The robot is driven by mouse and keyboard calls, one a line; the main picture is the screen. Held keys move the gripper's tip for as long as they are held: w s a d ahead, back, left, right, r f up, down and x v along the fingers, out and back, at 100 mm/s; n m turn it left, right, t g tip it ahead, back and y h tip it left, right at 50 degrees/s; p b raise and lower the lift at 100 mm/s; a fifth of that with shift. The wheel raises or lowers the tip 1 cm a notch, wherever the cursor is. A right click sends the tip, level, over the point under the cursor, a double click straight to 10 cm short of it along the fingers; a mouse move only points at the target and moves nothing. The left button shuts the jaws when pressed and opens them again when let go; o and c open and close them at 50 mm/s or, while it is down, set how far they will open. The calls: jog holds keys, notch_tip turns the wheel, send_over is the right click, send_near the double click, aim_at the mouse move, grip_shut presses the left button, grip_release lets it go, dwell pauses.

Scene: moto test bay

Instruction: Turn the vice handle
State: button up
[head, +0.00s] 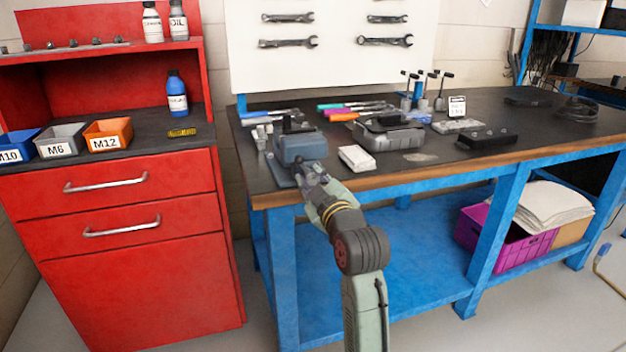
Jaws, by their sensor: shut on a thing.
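The blue-grey vice (300,148) is at the front left corner of the blue-framed workbench (420,172). My gripper (312,172) is at the front of the vice, at the bench's front edge. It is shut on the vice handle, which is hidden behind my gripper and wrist. I cannot tell the handle's angle from this view.
Screwdrivers (345,108) lie behind. A red cabinet (130,230) stands to the left, with small bins (107,134) on top. A magenta crate (500,240) is on the lower shelf.

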grip_shut()
jog(key=shift+f+n+b, duration=0.2)
jog(key=shift+n+b, duration=0.2)
jog(key=shift+b, duration=0.25)
jog(key=shift+n+b, duration=0.3)
jog(key=shift+b, duration=0.1)
jog(key=n+b, duration=0.3)
jog(key=shift+b, duration=0.4)
jog(key=n+b, duration=0.4)
jog(key=shift+d+r+n+b, duration=0.15)
jog(key=shift+n+b, duration=0.3)
jog(key=shift+n, duration=0.35)
jog(key=shift+a+r+n+b, duration=0.1)
jog(key=shift+n+b, duration=0.35)
jog(key=shift+n, duration=0.35)
jog(key=shift+r, duration=0.1)
